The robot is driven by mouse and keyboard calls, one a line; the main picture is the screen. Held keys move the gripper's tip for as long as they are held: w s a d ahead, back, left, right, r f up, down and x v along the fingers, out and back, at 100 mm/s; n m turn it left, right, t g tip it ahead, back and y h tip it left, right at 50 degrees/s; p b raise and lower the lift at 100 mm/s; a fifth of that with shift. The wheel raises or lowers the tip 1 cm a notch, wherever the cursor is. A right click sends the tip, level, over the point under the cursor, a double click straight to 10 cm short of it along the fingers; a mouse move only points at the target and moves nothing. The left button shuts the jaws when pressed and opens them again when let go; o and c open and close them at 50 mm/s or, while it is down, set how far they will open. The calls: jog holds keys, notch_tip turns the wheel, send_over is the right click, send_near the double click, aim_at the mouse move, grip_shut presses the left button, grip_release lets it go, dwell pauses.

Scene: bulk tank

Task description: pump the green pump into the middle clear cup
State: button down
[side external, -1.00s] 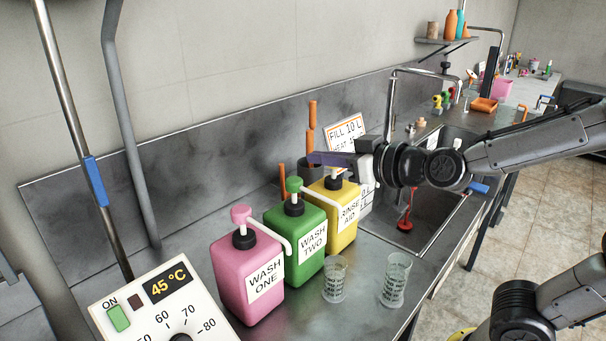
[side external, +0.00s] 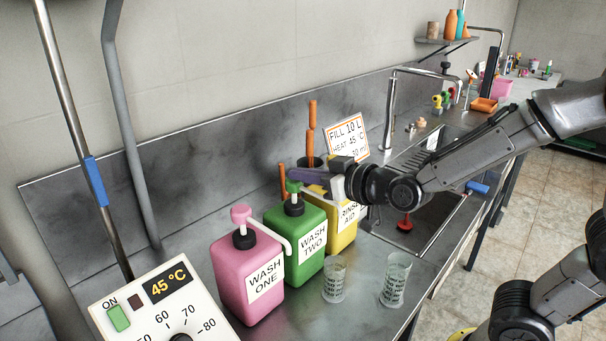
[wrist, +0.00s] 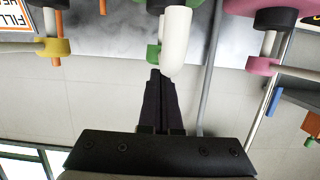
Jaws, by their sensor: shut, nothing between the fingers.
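The green bottle (side external: 295,235), labelled WASH TWO, stands between the pink and yellow ones. Its green pump head (side external: 293,186) is up; the head (wrist: 153,54) and its white spout (wrist: 175,42) also show in the wrist view. My gripper (side external: 291,173) is shut and empty, its dark fingertips at the pump head's top. I cannot tell whether they touch it. Two clear cups stand on the steel counter: one cup (side external: 334,280) in front of the green bottle, another cup (side external: 396,281) to its right. No third cup is visible, so the middle one is unclear.
The pink bottle (side external: 237,273) with its pump stands left, the yellow bottle (side external: 341,235) right, partly behind my gripper. A control box (side external: 135,297) is at front left. A sign (side external: 347,137) and a sink (side external: 432,215) lie beyond.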

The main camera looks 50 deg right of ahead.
jog(key=shift+f, duration=1.4)
notch_tip(320, 180, up, 4)
jog(key=shift+r, duration=0.1)
jog(key=v, duration=0.8)
jog(key=shift+r, duration=0.2)
jog(key=shift+v, duration=0.95)
